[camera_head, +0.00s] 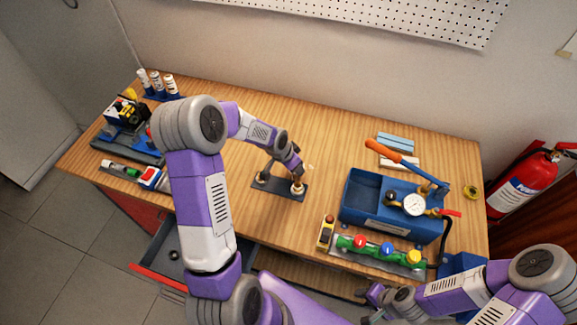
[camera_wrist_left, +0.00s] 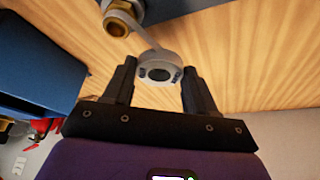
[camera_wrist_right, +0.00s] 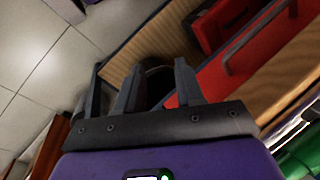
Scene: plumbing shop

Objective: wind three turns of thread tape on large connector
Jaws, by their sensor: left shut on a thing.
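Two brass connectors stand on a dark plate (camera_head: 280,192) in the middle of the workbench. The right-hand connector (camera_head: 297,188) is under my left gripper (camera_head: 300,172); the other connector (camera_head: 263,177) stands to its left. In the left wrist view my left gripper (camera_wrist_left: 158,82) is shut on a white tape roll (camera_wrist_left: 155,60). A white strip runs from the roll to a brass connector (camera_wrist_left: 117,26), which has white on its top. The roll is beside this connector, apart from it. My right gripper (camera_wrist_right: 155,85) is open and empty, low in front of the bench.
A blue tank with a gauge (camera_head: 372,205) and a valve manifold (camera_head: 378,250) stand right of the plate. A yellow tape roll (camera_head: 471,193) lies near the right edge. An open drawer (camera_head: 175,262) juts out at the front. A fire extinguisher (camera_head: 525,182) hangs at right.

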